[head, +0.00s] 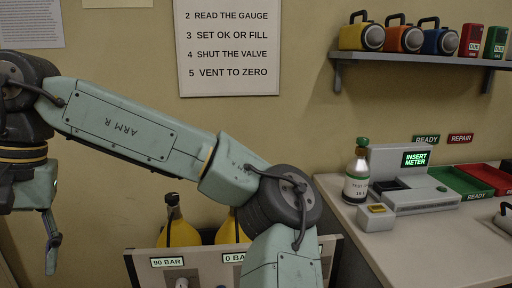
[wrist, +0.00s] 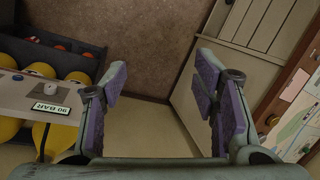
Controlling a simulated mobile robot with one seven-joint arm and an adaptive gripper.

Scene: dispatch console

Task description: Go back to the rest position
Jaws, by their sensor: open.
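My gripper (wrist: 160,100) is open and empty in the wrist view, with its purple-padded fingers wide apart over bare floor and wall. In the head view my arm crosses from the lower middle to the upper left, and part of my gripper (head: 52,240) hangs down at the left edge. It touches nothing that I can see there. Its second finger cannot be made out in the head view.
Yellow cylinders (head: 178,233) stand behind a panel marked 90 BAR (head: 168,262), partly hidden by my arm. A counter (head: 400,250) at the right holds a bottle (head: 357,175) and a console (head: 415,200). A shelf (head: 430,58) holds several coloured devices.

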